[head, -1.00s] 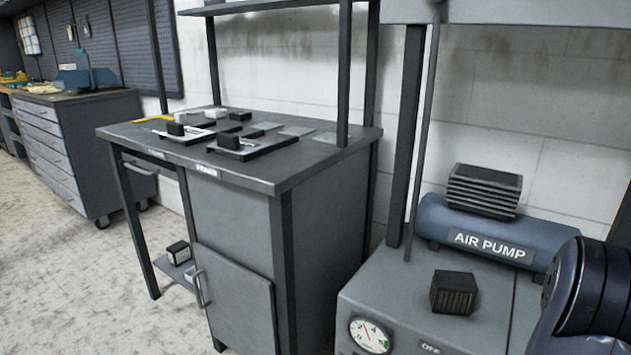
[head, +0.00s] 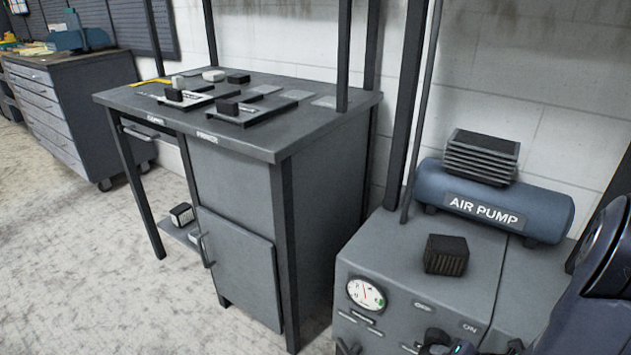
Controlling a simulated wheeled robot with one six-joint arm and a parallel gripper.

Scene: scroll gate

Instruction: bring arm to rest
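My arm (head: 600,265) shows at the right edge of the head view, in front of the air pump cabinet. A dark part of it also shows at the bottom edge, low in front of the cabinet's knobs. My gripper's fingers cannot be made out, so I cannot tell whether it holds anything.
A grey cabinet (head: 385,250) carries a blue air pump (head: 540,208), a dark ribbed block (head: 446,255) and a gauge (head: 366,294). A workbench (head: 240,160) with small blocks and plates stands left of it. Floor (head: 80,270) at the left is clear.

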